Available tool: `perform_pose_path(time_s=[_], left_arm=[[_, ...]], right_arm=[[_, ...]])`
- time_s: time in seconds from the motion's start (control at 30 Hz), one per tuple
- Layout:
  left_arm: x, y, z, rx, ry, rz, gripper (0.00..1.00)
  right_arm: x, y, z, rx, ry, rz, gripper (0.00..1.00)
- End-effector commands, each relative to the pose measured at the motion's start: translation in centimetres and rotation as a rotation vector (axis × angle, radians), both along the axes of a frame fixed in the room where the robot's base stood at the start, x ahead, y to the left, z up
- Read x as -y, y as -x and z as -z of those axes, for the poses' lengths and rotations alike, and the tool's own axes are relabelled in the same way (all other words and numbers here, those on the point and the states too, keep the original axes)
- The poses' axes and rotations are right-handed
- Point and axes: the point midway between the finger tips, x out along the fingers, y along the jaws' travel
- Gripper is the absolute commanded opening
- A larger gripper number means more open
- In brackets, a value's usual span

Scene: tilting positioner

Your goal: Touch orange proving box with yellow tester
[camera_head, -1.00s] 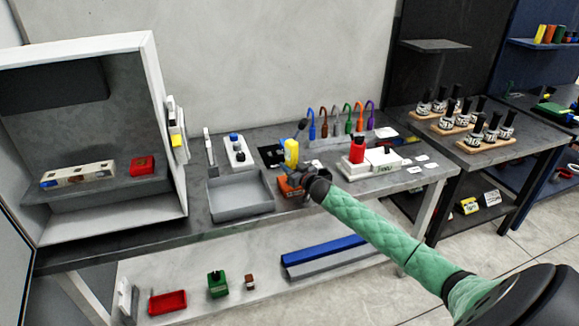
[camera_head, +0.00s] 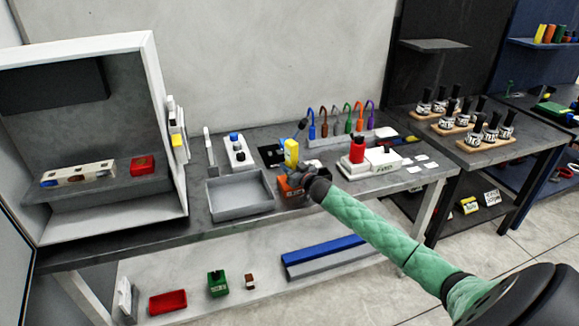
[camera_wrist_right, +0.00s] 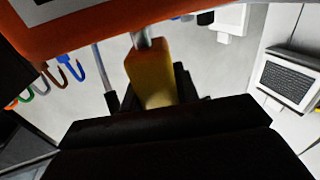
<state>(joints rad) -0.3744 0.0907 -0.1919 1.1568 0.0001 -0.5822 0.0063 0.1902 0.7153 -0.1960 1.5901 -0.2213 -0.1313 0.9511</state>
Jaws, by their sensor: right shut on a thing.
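The yellow tester (camera_head: 291,153) stands roughly upright in my right gripper (camera_head: 295,172), which is shut on it. In the right wrist view the tester's yellow body (camera_wrist_right: 151,78) sits between my dark fingers (camera_wrist_right: 150,98), with its metal shaft reaching up the picture. The orange proving box (camera_head: 286,188) is on the grey table just below my right gripper, which partly hides it. In the right wrist view the box (camera_wrist_right: 110,24) fills the top edge and the shaft's end meets its edge there. I cannot tell whether they touch. My left gripper is not in view.
A grey tray (camera_head: 240,207) lies left of the orange box. A white block with a red part (camera_head: 357,153) stands to the right. Several coloured hooked leads (camera_head: 348,120) stand behind. A white open cabinet (camera_head: 158,120) bounds the table's left side.

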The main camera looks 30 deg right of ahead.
Motion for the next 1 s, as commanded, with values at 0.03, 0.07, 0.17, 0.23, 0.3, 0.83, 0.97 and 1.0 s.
perform_pose_path(time_s=[0.03, 0.07, 0.17, 0.23, 0.3, 0.83, 0.97, 1.0], left_arm=[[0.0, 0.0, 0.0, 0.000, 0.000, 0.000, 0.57], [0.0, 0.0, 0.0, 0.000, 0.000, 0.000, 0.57], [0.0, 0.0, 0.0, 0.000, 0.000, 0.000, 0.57], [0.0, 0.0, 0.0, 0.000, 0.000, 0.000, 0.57], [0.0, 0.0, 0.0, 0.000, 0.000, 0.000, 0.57], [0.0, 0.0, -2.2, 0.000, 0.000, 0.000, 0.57], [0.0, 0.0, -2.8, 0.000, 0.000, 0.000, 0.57], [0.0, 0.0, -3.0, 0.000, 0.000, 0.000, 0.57]], right_arm=[[0.0, 0.0, 0.1, -0.001, 0.000, 0.000, 0.04], [0.0, 0.0, 0.1, -0.002, 0.000, 0.000, 0.04], [0.0, 0.0, 0.2, -0.002, 0.000, 0.000, 0.04], [0.0, 0.0, 0.2, -0.002, 0.000, 0.000, 0.04], [0.0, 0.0, 0.2, -0.002, 0.000, 0.000, 0.04], [0.0, 0.0, -2.6, -0.001, 0.000, 0.000, 0.04], [0.0, 0.0, -3.4, 0.000, 0.000, 0.000, 0.04], [0.0, 0.0, -3.7, 0.000, 0.000, 0.000, 0.04]])
